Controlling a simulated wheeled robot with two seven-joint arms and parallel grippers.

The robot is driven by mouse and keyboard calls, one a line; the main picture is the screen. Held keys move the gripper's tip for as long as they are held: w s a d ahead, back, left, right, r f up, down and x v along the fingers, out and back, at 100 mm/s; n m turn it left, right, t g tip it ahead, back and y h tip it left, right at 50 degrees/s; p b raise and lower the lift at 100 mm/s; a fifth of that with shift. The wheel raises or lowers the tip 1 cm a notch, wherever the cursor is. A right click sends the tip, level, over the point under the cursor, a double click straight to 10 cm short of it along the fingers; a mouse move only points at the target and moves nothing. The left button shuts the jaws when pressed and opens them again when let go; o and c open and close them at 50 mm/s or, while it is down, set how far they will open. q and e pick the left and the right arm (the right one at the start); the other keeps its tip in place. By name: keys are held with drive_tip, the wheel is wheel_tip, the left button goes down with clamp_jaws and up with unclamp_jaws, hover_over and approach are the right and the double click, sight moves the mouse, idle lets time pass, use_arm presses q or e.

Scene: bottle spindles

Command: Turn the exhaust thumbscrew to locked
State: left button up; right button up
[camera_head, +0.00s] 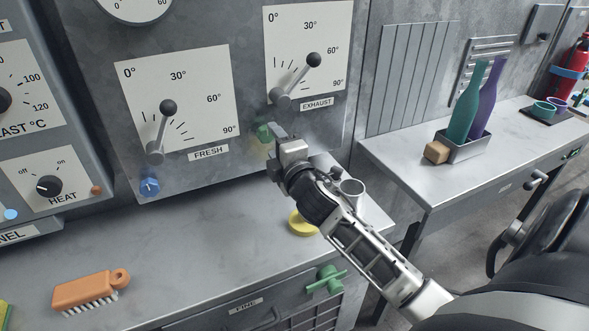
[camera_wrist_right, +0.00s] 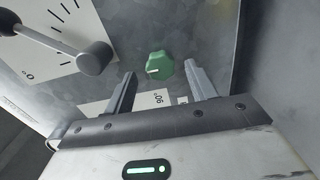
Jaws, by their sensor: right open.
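The exhaust thumbscrew is a green ribbed knob (camera_head: 263,132) on the panel, below the exhaust dial plate (camera_head: 306,40) and left of the EXHAUST label. It also shows in the right wrist view (camera_wrist_right: 160,65), with a white mark toward its left side there. My right gripper (camera_head: 277,131) is open and close in front of the thumbscrew. In the right wrist view its two fingers (camera_wrist_right: 160,72) are spread, and the knob appears between and beyond their tips, apparently untouched. The exhaust lever (camera_head: 297,80) points up and right, near 60°. My left gripper is not in view.
The fresh lever (camera_head: 163,130) and a blue thumbscrew (camera_head: 149,186) are to the left. A yellow round object (camera_head: 301,222) and a metal cup (camera_head: 350,192) stand on the bench near my right arm. An orange brush (camera_head: 91,290) lies at the front left. Bare bench lies between.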

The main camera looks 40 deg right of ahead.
drive_tip(key=b+v, duration=0.1)
drive_tip(key=v, duration=1.1)
drive_tip(key=shift+s, duration=0.4)
drive_tip(key=shift+f, duration=0.1)
drive_tip(key=s+a+f+m+g+y, duration=0.2)
drive_tip(key=s+a+f+m+g, duration=0.3)
drive_tip(key=s+f+m+g, duration=0.25)
drive_tip(key=s+a+f+m+g+y, duration=0.3)
drive_tip(key=s+a+f+m+g, duration=0.3)
drive_tip(key=s+f, duration=0.3)
drive_tip(key=w+a+f+t+y, duration=0.2)
drive_tip(key=w+a+f+t, duration=0.3)
drive_tip(key=f+t, duration=0.1)
drive_tip(key=shift+w+a+f+n, duration=0.25)
drive_tip(key=shift+a+f+n, duration=0.05)
drive_tip(key=shift+a+n, duration=0.15)
